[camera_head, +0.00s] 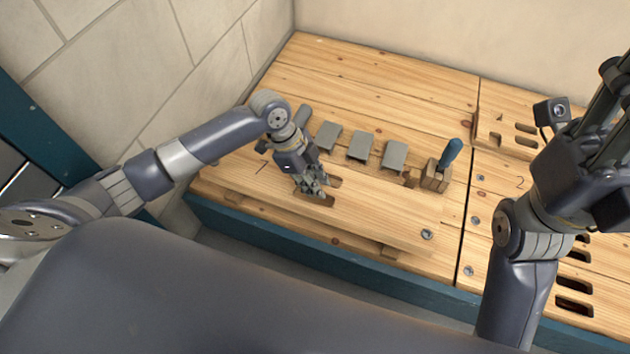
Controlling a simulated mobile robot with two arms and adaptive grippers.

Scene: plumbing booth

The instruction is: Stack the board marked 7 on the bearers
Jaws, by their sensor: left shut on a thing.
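My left gripper (314,190) reaches down at a slot in a long pale wooden board (375,220) near the front of the workbench and is shut on this board. The board lies lengthwise, and the short ends of two wooden bearers, the left bearer (232,197) and the right bearer (389,252), stick out under its front edge. I cannot tell whether the board rests on them or is held just above. A thin dark mark near its left end is too small to read as a 7. My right gripper (608,85) is at the upper right, partly cut off, its jaws unclear.
Several grey blocks (361,147) stand in a row behind the board. A blue-handled tool (450,153) stands in a wooden block (436,178). Slotted boards, one marked 2 (520,182), lie at the right. Walls close the left and back. The bench's rear left is clear.

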